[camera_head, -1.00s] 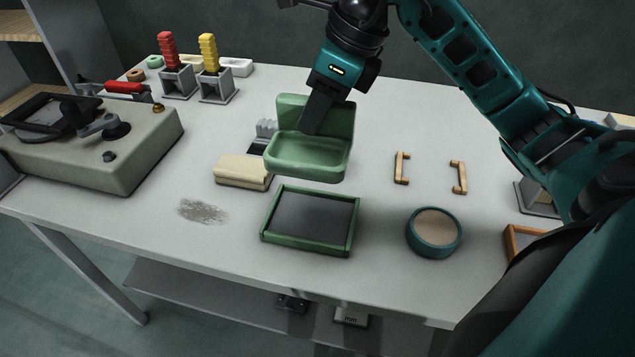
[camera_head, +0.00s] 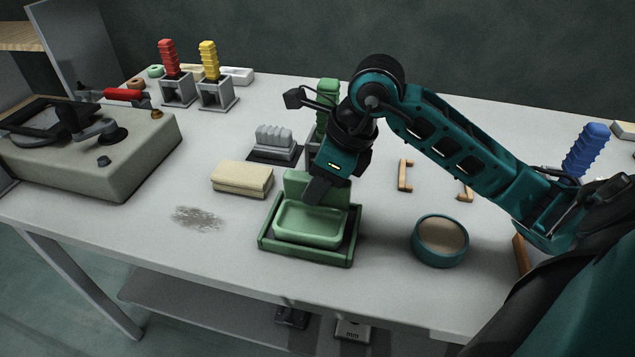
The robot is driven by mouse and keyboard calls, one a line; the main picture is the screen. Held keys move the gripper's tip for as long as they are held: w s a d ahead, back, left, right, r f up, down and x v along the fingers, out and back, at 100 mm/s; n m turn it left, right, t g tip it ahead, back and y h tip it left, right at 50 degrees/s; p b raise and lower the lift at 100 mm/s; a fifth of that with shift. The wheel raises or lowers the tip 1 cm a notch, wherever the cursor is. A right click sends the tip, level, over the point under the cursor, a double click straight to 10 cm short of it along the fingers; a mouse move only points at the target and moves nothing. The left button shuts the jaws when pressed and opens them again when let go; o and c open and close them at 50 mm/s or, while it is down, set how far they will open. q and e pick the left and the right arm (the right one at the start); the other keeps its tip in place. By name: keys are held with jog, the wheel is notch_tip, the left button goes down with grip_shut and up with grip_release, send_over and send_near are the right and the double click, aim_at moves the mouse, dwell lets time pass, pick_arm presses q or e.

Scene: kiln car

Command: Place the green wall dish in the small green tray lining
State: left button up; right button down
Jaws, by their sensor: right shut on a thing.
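The green wall dish (camera_head: 308,226) is a light green basin with an upright back plate. It sits within the rim of the small green tray (camera_head: 303,254), which has a dark lining, now mostly covered by the dish. The dish looks upright and roughly level; whether its underside touches the lining is hidden. My right gripper (camera_head: 318,193) comes down from above and is shut on the back plate of the dish. The gripper hides part of that plate. My left gripper is not in view.
A cream sponge block (camera_head: 242,179) and a grey brush (camera_head: 275,140) lie behind left of the tray. A round teal bowl (camera_head: 440,241) stands to the right, with wooden handles (camera_head: 405,175) behind it. A beige machine (camera_head: 100,150) fills the left. The table's front is clear.

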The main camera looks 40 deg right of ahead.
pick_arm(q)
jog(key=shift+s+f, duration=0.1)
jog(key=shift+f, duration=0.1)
pick_arm(e)
jog(key=c, duration=0.8)
grip_release()
jog(key=shift+f, duration=0.1)
jog(key=shift+c, duration=0.2)
jog(key=shift+r, duration=0.35)
jog(key=p+v, duration=0.1)
jog(key=v, duration=1)
jog(key=shift+s+r+p, duration=0.1)
jog(key=shift+r+p, duration=0.05)
jog(key=shift+p, duration=0.2)
jog(key=shift+s+d+r, duration=0.1)
jog(key=shift+r, duration=0.05)
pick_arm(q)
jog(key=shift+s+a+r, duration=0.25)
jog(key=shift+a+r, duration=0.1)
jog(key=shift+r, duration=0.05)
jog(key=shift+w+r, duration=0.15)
